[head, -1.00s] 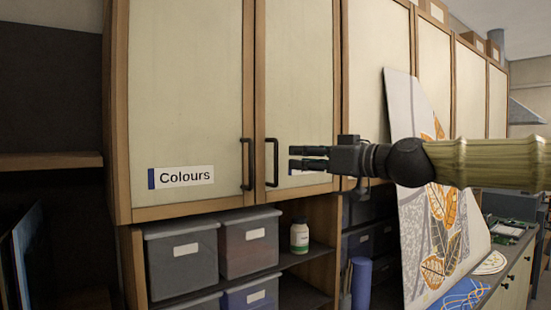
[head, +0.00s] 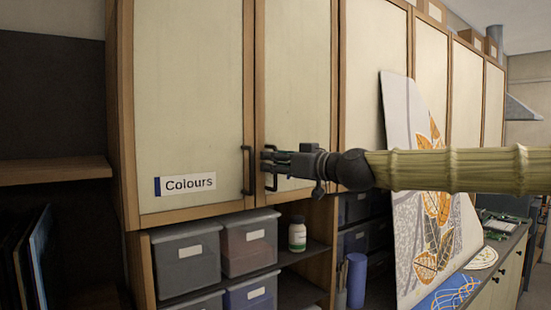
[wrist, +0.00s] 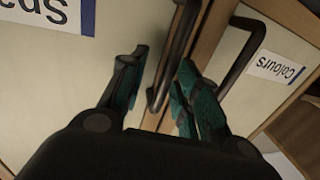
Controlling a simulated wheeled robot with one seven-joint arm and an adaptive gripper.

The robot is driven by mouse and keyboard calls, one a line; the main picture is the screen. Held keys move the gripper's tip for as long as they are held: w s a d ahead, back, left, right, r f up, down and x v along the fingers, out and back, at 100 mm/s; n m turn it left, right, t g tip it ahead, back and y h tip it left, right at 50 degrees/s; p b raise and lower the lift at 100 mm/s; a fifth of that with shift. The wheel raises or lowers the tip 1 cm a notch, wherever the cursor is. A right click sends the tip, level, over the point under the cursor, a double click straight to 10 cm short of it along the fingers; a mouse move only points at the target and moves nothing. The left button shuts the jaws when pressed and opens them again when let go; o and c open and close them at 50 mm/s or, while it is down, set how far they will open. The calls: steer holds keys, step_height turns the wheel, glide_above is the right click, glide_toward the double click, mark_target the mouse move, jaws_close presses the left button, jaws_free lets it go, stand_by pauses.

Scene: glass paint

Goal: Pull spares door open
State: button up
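The spares door (head: 297,75) is the pale, wood-framed cabinet door right of the Colours door; it looks closed. Its dark bar handle (head: 270,182) is upright near the door's left edge. In the wrist view, turned upside down, the handle (wrist: 176,45) runs between my two green-padded fingers, with a gap on each side. My gripper (head: 268,162) reaches in from the right and is open around the handle. The spares label (wrist: 50,12) is partly cut off in the wrist view and hidden behind my gripper in the head view.
The Colours door (head: 190,90) with its own handle (head: 247,170) stands close on the left.

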steer(key=shift+w, duration=0.15)
steer(key=shift+s+d+r, duration=0.1)
steer(key=shift+s+r, duration=0.1)
steer(key=shift+s, duration=0.4)
steer(key=shift+c, duration=0.5)
steer(key=shift+w+f, duration=0.1)
steer(key=shift+w, duration=0.2)
jaws_close()
steer(key=shift+s, duration=0.1)
steer(key=shift+f+b, duration=0.1)
steer(key=shift+b, duration=0.2)
